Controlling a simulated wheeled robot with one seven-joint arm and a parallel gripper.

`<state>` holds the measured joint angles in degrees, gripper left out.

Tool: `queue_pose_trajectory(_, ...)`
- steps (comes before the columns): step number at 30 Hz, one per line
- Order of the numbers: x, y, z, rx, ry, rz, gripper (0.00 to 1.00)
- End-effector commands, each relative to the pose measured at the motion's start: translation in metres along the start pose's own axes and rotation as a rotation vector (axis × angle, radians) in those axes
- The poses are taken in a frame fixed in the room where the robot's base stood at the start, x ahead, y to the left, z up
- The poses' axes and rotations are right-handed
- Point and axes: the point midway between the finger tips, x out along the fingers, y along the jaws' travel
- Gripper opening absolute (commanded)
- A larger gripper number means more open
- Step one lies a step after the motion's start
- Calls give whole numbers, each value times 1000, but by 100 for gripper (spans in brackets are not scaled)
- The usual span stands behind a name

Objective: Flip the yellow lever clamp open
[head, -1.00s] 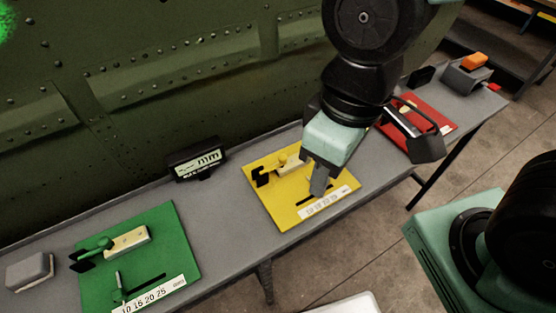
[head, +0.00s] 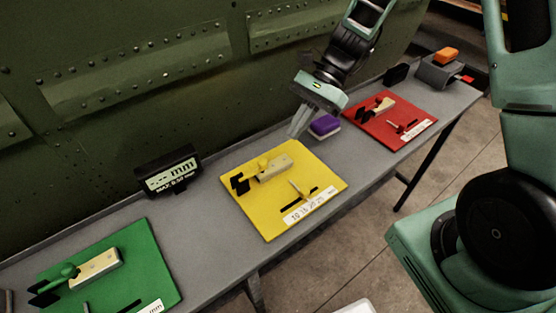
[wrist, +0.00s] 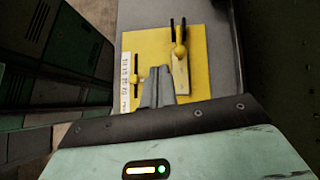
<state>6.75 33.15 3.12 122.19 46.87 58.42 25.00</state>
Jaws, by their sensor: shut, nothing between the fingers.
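The yellow board (head: 285,217) lies on the grey bench and carries the yellow lever clamp (head: 264,165), a cream block with a yellow knobbed lever and a black forked end. In the wrist view the clamp (wrist: 180,62) is just beyond and right of my fingers, its black prongs pointing away. My gripper (head: 294,134) is above the bench just behind the yellow board's far right corner, pointing down. In the wrist view my gripper (wrist: 158,76) has its two fingers together and empty, apart from the clamp. Whether the lever is flat or raised is hard to tell.
A green board (head: 145,262) with a green clamp lies left, a red board (head: 395,122) with a red clamp right. A purple-topped block (head: 325,126) sits beside my gripper. A display (head: 168,172) stands behind the boards, near the green riveted fuselage panel (head: 120,80).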

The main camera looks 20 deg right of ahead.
Motion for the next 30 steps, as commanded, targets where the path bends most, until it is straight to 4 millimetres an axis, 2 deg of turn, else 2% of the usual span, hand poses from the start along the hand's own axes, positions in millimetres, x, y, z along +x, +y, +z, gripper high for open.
queue_pose_trajectory(1,-1,-4,-19,75,-25,-34,0)
queue_pose_trajectory(3,-5,-9,-34,150,-54,-69,0)
queue_pose_trajectory(7,-10,-13,-50,226,-82,-107,0)
queue_pose_trajectory(20,-9,-14,-52,241,-88,-113,0)
queue_pose_trajectory(25,8,-16,-49,240,-90,-110,0)
queue_pose_trajectory(30,39,-19,-47,240,-90,-108,0)
